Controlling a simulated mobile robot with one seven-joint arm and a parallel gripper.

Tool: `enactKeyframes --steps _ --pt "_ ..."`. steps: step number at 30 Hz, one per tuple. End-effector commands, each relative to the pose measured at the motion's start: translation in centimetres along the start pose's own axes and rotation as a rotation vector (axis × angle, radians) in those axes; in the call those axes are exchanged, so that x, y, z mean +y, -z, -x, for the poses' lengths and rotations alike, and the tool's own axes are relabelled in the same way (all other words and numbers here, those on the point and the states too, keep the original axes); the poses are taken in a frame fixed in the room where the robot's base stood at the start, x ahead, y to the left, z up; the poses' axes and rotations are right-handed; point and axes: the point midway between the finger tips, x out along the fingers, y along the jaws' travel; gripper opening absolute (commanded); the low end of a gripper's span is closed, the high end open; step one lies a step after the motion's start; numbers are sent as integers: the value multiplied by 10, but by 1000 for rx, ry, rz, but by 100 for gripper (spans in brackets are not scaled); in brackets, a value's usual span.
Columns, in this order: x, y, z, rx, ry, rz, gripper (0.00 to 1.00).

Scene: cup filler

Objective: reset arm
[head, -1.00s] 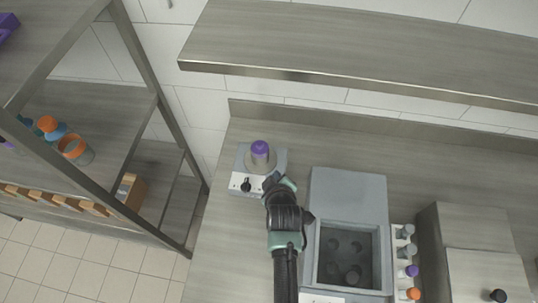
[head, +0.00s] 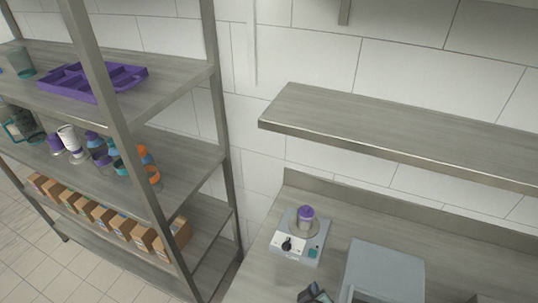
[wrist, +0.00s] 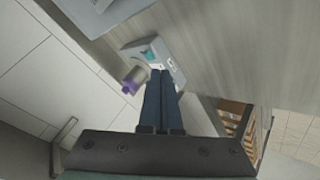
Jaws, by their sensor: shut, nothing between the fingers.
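My gripper (wrist: 162,72) is shut and empty in the wrist view, its two dark fingers together. Past the fingertips is a white device with a knob and a round plate (wrist: 172,62), with a purple-capped container (wrist: 132,80) on it. In the head view the same device (head: 289,246) stands on the counter, and the purple-capped container (head: 305,217) is upright on its plate.
A grey box (head: 385,268) stands on the counter right of the device. A wall shelf (head: 400,135) hangs above. At left, a rack holds a purple tray (head: 92,80), several bottles and cardboard boxes (head: 105,222).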

Motion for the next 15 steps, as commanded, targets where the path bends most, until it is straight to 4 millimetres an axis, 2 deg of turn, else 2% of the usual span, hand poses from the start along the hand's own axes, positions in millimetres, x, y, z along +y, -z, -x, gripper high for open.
enactKeyframes --steps 8,11,14,15 --pt "69 86 24 173 -142 -74 0" --pt "97 124 43 258 -197 -112 0" --pt "127 169 73 370 -260 -161 0" --pt "140 190 89 425 -288 -184 0"
